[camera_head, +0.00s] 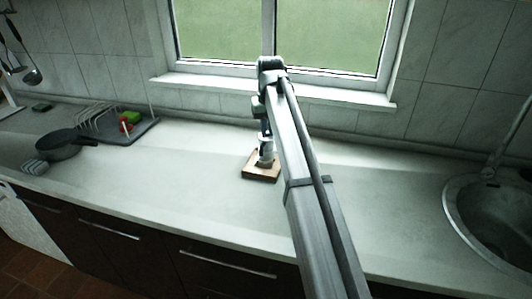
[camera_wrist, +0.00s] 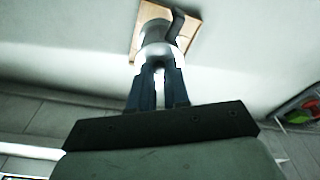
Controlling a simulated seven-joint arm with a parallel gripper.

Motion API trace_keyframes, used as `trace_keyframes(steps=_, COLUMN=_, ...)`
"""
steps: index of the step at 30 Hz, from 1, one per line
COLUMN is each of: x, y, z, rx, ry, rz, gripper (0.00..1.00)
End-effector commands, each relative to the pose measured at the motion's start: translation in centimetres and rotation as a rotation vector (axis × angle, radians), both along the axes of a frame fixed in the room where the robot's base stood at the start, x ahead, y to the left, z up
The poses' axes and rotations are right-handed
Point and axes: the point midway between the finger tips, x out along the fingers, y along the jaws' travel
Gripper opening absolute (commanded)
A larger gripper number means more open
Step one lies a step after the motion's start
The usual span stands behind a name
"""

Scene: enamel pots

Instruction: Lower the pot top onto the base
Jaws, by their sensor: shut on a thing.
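My gripper (camera_wrist: 158,72) points down with its dark fingers close together, shut on the pale pot top (camera_wrist: 157,50). The pot top also shows in the head view as a small light shape (camera_head: 267,150) under my gripper (camera_head: 266,141). Beyond it in the wrist view is a grey-white pot body (camera_wrist: 153,32) with a dark handle (camera_wrist: 177,24), over a square wooden board (camera_wrist: 193,18). The board lies on the counter in the head view (camera_head: 262,176). The base cannot be clearly told from the top, and I cannot tell whether they touch.
A dark pan (camera_head: 62,144) and a dish rack (camera_head: 130,130) with red and green items stand on the left. A sink (camera_head: 490,215) is at the right. The counter (camera_head: 180,178) around the board is clear. A window and tiled wall are behind.

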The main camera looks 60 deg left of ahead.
Motion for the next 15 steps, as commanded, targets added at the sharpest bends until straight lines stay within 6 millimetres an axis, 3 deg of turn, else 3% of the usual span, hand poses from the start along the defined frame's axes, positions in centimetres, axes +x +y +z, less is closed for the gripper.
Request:
trace_keyframes(steps=1, x=0.8, y=1.9, z=0.8, rx=-0.001, ry=0.001, rz=0.003, gripper=0.0)
trace_keyframes(steps=6, x=1.8, y=4.9, z=1.8, rx=-0.006, ry=0.002, rz=0.021, gripper=0.0)
trace_keyframes(steps=15, x=1.8, y=5.0, z=1.6, rx=-0.016, ry=0.003, rz=0.06, gripper=0.0)
